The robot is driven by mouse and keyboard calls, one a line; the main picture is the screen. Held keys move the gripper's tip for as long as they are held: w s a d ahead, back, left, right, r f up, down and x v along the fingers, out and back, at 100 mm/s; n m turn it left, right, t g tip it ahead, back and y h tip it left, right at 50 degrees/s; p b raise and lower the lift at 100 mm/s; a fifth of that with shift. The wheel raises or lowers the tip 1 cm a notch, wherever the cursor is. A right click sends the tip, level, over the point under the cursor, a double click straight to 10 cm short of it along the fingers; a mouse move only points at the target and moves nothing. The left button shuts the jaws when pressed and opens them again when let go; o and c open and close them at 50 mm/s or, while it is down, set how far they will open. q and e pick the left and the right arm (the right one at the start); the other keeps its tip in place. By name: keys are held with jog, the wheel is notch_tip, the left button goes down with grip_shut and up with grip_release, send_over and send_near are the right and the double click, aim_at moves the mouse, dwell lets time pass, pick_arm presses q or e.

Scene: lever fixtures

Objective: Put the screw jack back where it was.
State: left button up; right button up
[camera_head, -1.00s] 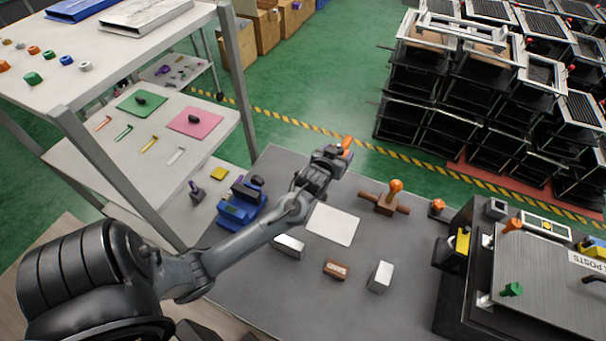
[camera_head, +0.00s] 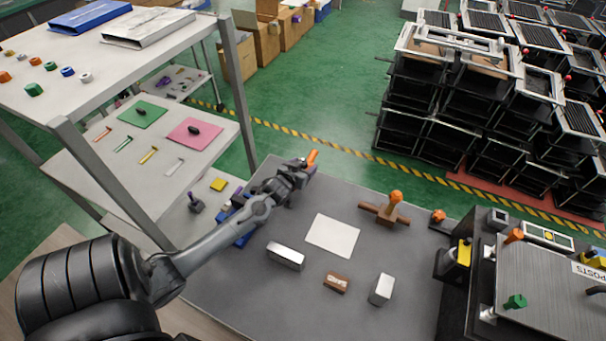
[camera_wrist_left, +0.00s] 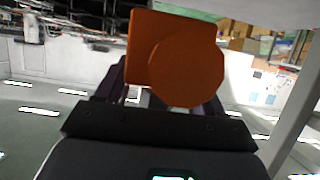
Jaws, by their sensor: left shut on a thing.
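My left gripper (camera_head: 303,168) is shut on an orange piece (camera_head: 312,158), apparently the screw jack, and holds it above the back left part of the grey table (camera_head: 400,252). In the left wrist view the orange piece (camera_wrist_left: 178,62) fills the space at the jaws, with a flat square part and a round part facing the camera. Most of its body is hidden in the head view. My right gripper is not in view.
A blue device (camera_head: 243,238) lies partly hidden behind my left arm. A white sheet (camera_head: 332,236), silver blocks (camera_head: 286,256) and a brown stand with an orange knob (camera_head: 385,213) are on the table. A shelf post (camera_head: 238,90) rises at left.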

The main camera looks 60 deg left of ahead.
pick_arm(q)
jog(key=shift+f, duration=1.9)
jog(key=shift+f, duration=0.15)
jog(key=o, duration=1.3)
